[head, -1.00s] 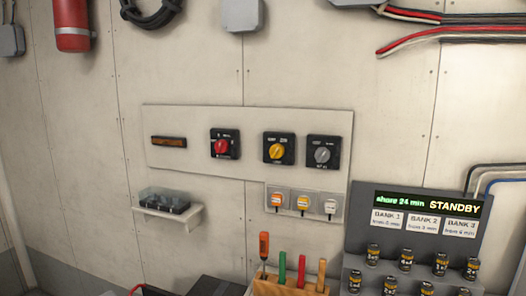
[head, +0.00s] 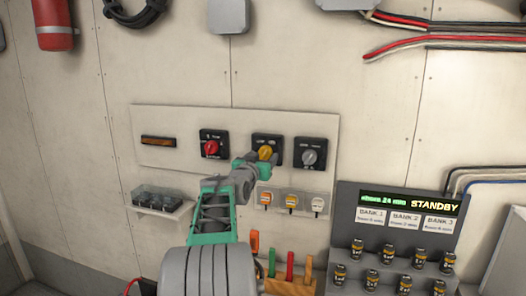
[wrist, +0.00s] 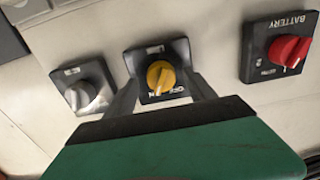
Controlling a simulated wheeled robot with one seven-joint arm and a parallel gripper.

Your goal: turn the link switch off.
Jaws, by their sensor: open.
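Three rotary switches sit in a row on a pale wall panel: a red-knobbed one (head: 211,148), a yellow-knobbed one (head: 265,152) and a grey-knobbed one (head: 311,157). In the wrist view the red switch (wrist: 289,50) reads BATTERY; I cannot surely read which of the others is labelled link. My gripper (head: 262,166) is at the yellow switch, partly covering it. In the wrist view the open gripper's fingers (wrist: 161,92) lie on either side of the yellow knob (wrist: 160,76), and contact cannot be told. The grey knob (wrist: 80,95) is at the left there.
Three small breakers (head: 291,201) sit below the switches. A shelf with a clear-covered box (head: 160,199) is lower left. A rack of coloured-handled tools (head: 290,284) stands below. A display unit reading STANDBY (head: 434,205) is at the right.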

